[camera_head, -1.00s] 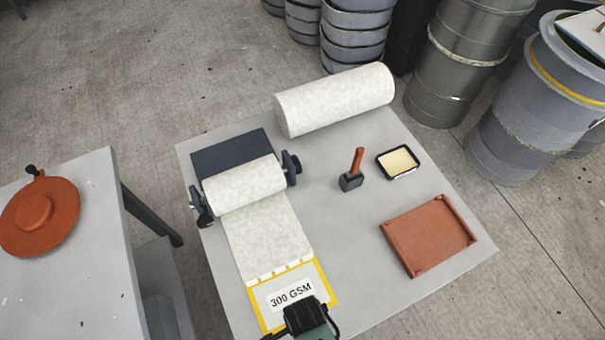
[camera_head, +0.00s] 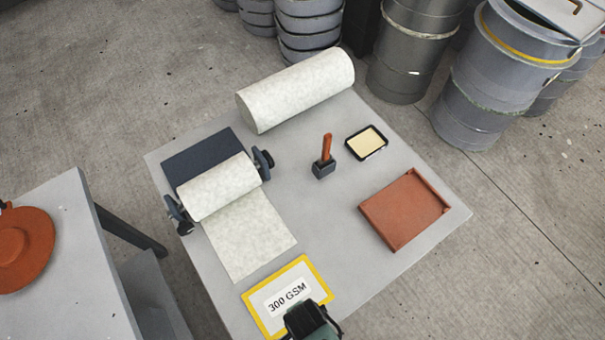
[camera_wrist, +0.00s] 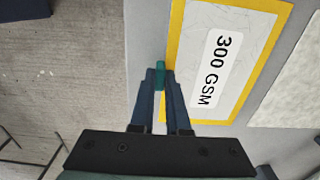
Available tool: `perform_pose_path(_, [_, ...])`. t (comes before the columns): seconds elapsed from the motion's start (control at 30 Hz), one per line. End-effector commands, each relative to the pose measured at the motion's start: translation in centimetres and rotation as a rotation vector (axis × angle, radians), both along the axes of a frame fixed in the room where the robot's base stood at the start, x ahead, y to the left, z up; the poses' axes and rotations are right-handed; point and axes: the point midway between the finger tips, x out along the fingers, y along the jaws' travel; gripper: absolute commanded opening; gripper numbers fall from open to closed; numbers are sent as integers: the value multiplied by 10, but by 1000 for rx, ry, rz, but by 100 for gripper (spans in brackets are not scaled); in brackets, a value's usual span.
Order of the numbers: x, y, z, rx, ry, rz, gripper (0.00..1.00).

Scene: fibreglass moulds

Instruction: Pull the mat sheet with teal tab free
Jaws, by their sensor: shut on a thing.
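The mat sheet (camera_head: 262,304) is white with a yellow border and a "300 GSM" label, at the front edge of the table. It also shows in the wrist view (camera_wrist: 262,50). It is apart from the white mat (camera_head: 248,238) hanging off the roll (camera_head: 218,186), with a strip of bare table between them. My gripper (camera_wrist: 160,85) is shut on the teal tab (camera_wrist: 160,72) at the sheet's edge. In the head view my gripper (camera_head: 305,318) covers the sheet's near corner and hides the tab.
The roll sits in a dark stand (camera_head: 202,155). A large white roll (camera_head: 297,90), a red-handled tool in a dark block (camera_head: 323,165), a black tray (camera_head: 366,142) and a red-brown mould (camera_head: 404,208) share the grey table (camera_head: 330,230). Drums (camera_head: 480,100) stand behind.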

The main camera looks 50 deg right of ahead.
Motion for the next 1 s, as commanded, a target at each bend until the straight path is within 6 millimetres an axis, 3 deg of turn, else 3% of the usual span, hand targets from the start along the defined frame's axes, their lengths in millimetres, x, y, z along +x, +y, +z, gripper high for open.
perform_pose_path(0.53, [-3,1,2,0,0,0,0])
perform_pose_path(1.0, [-3,1,28,0,0,0,0])
